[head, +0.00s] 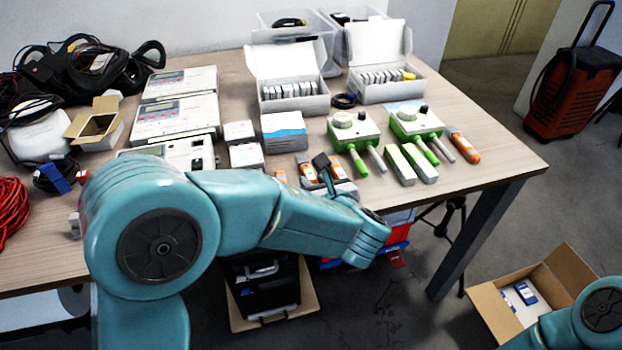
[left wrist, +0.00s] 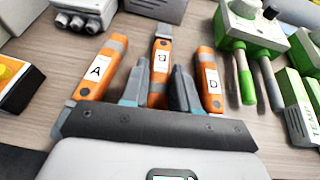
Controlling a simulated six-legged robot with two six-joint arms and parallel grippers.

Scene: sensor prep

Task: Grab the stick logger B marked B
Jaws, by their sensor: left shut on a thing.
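Stick logger B (left wrist: 161,62) is orange and grey with a white label marked B, in the middle of the left wrist view. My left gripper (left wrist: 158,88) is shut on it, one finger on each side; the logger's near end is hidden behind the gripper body. Stick logger A (left wrist: 96,68) lies to the left and stick logger D (left wrist: 209,80) to the right, both outside the fingers. In the head view the loggers are small and partly covered by my left arm and gripper (head: 322,165). My right gripper is out of view.
Green-and-white meters (head: 354,128) with probes stand right of the loggers. White boxes (head: 246,156) stand left. An open carton (head: 488,306) is on the floor at the right.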

